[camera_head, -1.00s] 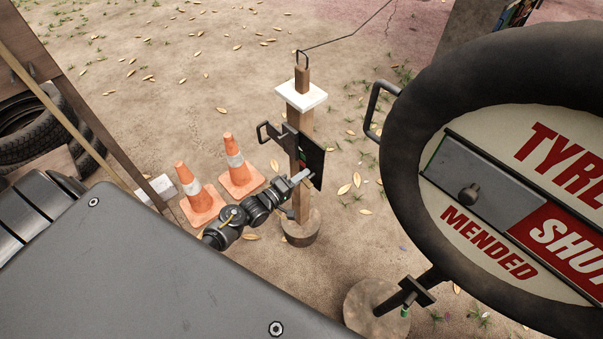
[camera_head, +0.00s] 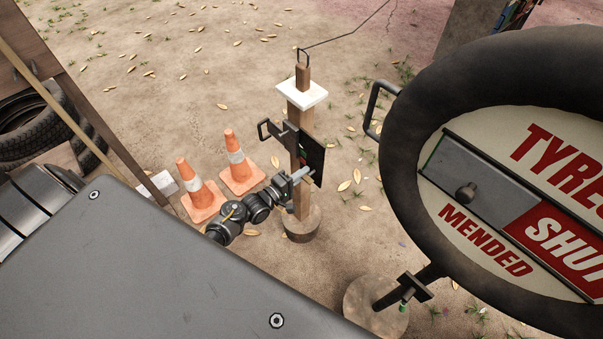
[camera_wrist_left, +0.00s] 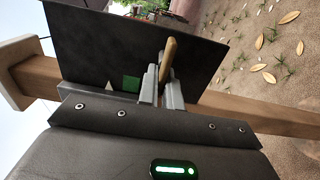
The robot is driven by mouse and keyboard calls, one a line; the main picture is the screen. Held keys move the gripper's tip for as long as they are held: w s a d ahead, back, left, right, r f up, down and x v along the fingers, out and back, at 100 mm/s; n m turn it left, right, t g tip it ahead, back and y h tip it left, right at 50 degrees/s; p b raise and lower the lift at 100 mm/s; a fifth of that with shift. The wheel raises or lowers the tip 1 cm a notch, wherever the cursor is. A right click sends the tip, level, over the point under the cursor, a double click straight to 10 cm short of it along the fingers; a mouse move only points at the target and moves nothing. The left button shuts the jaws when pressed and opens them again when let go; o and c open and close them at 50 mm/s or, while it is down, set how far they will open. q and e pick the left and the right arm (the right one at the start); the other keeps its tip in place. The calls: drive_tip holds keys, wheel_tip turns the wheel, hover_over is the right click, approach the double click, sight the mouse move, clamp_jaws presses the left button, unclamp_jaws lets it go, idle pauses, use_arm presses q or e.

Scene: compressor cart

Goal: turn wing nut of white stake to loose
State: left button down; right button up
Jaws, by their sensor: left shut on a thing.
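The white stake (camera_head: 302,116) is a wooden post with a white cap, standing upright on a round base. A dark plate (camera_head: 314,157) with a handle is fixed to its side. In the left wrist view the dark plate (camera_wrist_left: 105,45) bears a green patch and a small pale mark. My left gripper (camera_head: 302,174) is at this plate, in front of the post. In the left wrist view my left gripper (camera_wrist_left: 163,85) is shut on a brass-coloured wing nut (camera_wrist_left: 169,52) that sticks up between its fingers. The nut's lower part is hidden by the fingers. My right gripper is out of view.
Two orange cones (camera_head: 200,195) stand left of the stake. A large tyre-framed sign (camera_head: 400,150) on its own base stands close on the right. A wire (camera_head: 350,35) runs from the stake's top hook. Leaf-strewn ground behind is open.

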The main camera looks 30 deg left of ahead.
use_arm(q)
drive_tip(key=c, duration=1.6)
unclamp_jaws()
drive_tip(key=shift+s, duration=0.1)
drive_tip(key=v, duration=1)
drive_tip(key=shift+s+a+b, duration=0.2)
drive_tip(key=shift+s+b, duration=0.1)
